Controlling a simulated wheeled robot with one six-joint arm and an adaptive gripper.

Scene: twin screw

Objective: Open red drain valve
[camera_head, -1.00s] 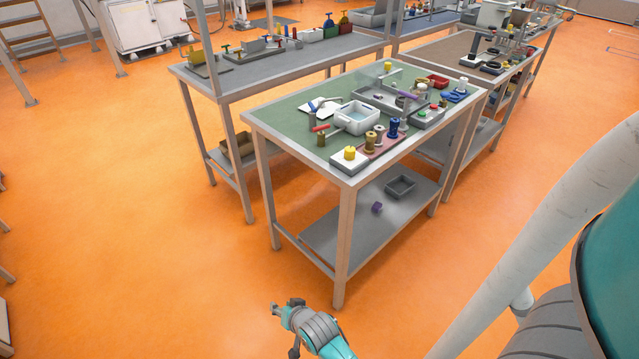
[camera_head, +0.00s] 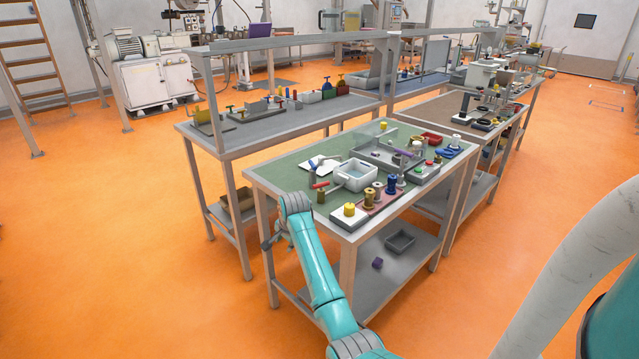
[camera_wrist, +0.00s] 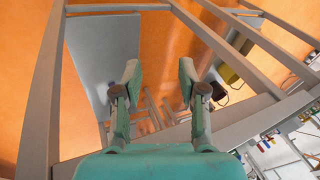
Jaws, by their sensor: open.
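The red drain valve shows in the head view as a red lever handle (camera_head: 319,185) on a small brown body (camera_head: 321,196). It sits on the green table top, just left of a white basin (camera_head: 355,176). Whether the handle is turned open or closed is too small to tell. My arm reaches up to the near left edge of this table, its wrist left of and nearer than the valve. I cannot pick out the valve there.
The green table (camera_head: 270,172) also holds a yellow knob (camera_head: 349,209), several spools and a grey tray (camera_head: 378,151). Its lower shelf holds a grey bin (camera_head: 400,241). A grey bench (camera_head: 265,122) stands behind. Table frame bars (camera_wrist: 45,90) lie close around my gripper.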

